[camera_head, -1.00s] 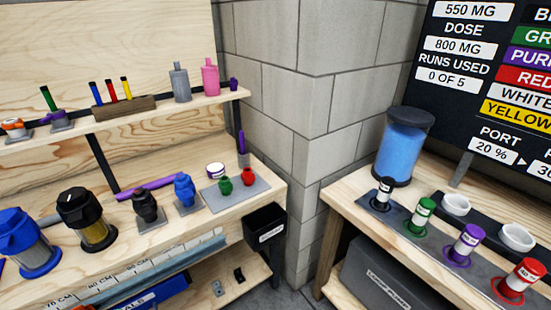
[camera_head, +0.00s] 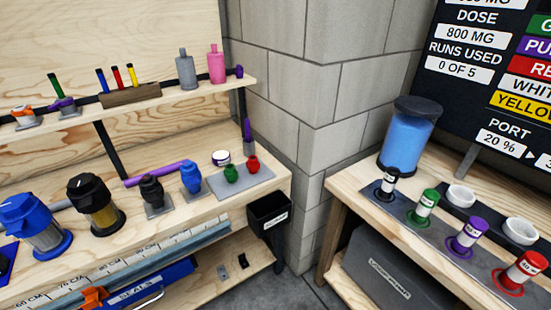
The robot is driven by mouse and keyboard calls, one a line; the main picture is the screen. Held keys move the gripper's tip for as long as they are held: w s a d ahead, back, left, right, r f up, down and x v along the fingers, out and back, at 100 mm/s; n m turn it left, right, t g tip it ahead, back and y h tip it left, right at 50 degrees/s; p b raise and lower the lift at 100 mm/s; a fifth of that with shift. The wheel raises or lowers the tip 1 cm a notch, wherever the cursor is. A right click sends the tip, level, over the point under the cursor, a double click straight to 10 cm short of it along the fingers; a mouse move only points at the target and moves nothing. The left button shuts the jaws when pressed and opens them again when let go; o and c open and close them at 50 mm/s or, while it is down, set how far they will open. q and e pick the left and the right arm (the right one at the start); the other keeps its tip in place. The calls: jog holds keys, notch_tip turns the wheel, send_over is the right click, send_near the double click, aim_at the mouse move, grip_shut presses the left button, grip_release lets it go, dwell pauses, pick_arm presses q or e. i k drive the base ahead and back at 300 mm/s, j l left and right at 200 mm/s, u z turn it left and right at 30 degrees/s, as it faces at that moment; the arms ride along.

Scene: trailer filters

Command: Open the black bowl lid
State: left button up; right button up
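A filter canister with a black lid (camera_head: 88,186) and an amber clear bowl (camera_head: 101,216) stands upright on the left workbench. The black lid sits on top of the bowl. A similar canister with a blue lid (camera_head: 30,212) stands to its left. Neither of my grippers is in view.
The workbench (camera_head: 190,232) also holds a small black fitting (camera_head: 153,190), a blue fitting (camera_head: 191,177) and a grey mat (camera_head: 254,177) with green and red pieces. A right-hand table carries a blue-filled container (camera_head: 405,140) and several coloured cylinders. Bare floor shows between the benches.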

aim_at(84, 202)
jog(key=u, duration=1.55)
